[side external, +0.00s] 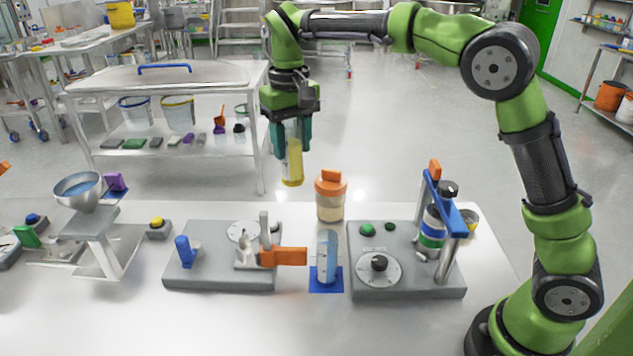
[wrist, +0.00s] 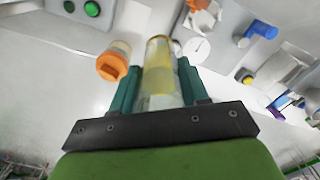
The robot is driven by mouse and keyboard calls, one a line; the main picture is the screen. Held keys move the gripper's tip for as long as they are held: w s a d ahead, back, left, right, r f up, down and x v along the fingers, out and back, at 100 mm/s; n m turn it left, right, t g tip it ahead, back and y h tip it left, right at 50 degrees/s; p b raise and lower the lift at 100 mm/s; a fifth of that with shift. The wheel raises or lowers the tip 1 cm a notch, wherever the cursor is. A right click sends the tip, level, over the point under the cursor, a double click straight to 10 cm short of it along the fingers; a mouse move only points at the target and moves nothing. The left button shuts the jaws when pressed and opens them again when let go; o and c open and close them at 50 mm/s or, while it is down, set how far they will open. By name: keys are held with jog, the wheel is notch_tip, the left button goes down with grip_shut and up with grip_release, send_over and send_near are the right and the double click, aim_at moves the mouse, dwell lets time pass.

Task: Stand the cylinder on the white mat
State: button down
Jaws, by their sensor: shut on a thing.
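My gripper (side external: 291,138) is shut on a clear cylinder with a yellow lower part (side external: 292,168). It holds the cylinder roughly upright in the air, above and behind the bench's far edge, clear of any surface. In the wrist view the cylinder (wrist: 160,65) sits between the two teal fingers (wrist: 157,88). A second clear cylinder with bluish contents (side external: 327,255) stands on a blue mat (side external: 317,287) at the bench front. I cannot make out a white mat against the pale bench top.
An orange-lidded jar (side external: 330,197) stands near the held cylinder; it also shows in the wrist view (wrist: 112,62). Two grey devices, left (side external: 215,277) and right (side external: 405,288), flank the blue mat. A scoop-like bowl (side external: 79,190) stands far left. The front of the bench (side external: 230,325) is clear.

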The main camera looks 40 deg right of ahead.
jog(key=shift+m, duration=0.3)
jog(key=shift+s+d+f, duration=0.65)
jog(key=shift+d+f, duration=0.3)
jog(key=shift+f, duration=2.15)
jog(key=shift+s+d+f, duration=0.6)
jog(key=shift+d+f, duration=0.35)
jog(key=shift+f, duration=2.15)
jog(key=shift+s+d+f, duration=0.65)
jog(key=shift+d+f, duration=0.3)
jog(key=shift+f, duration=2.15)
jog(key=shift+f, duration=0.15)
jog(key=c, duration=0.6)
grip_release()
jog(key=shift+o, duration=0.2)
